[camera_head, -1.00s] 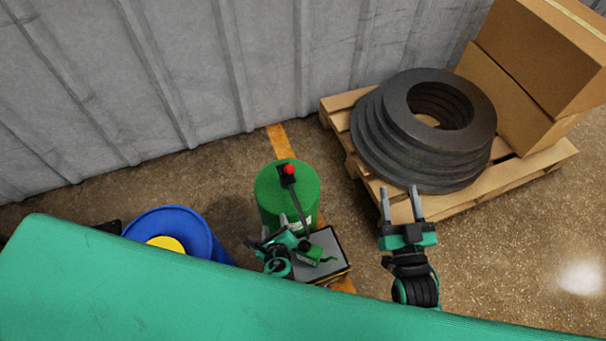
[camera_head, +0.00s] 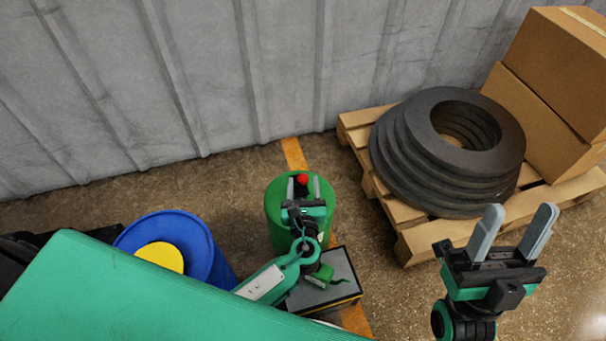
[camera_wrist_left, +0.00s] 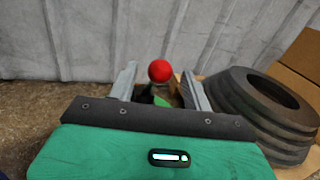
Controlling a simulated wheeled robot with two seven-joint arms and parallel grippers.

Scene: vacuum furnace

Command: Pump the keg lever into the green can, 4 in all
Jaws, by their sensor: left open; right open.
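The green keg (camera_head: 277,205) stands on the floor near the wall. Its lever ends in a red knob (camera_head: 302,179), which also shows in the left wrist view (camera_wrist_left: 160,71). My left gripper (camera_head: 304,187) is open over the keg, its two fingers on either side of the knob in the picture; I cannot tell whether they touch it. The green can (camera_head: 322,274) sits on a grey-topped box (camera_head: 341,268) in front of the keg, partly hidden by my left arm. My right gripper (camera_head: 517,230) is open and empty, in front of the pallet.
A blue drum (camera_head: 199,240) with a yellow cap (camera_head: 161,256) stands left of the keg. A wooden pallet (camera_head: 419,238) at right carries stacked dark rings (camera_head: 413,160) and cardboard boxes (camera_head: 552,70). The corrugated wall (camera_head: 210,70) closes the back.

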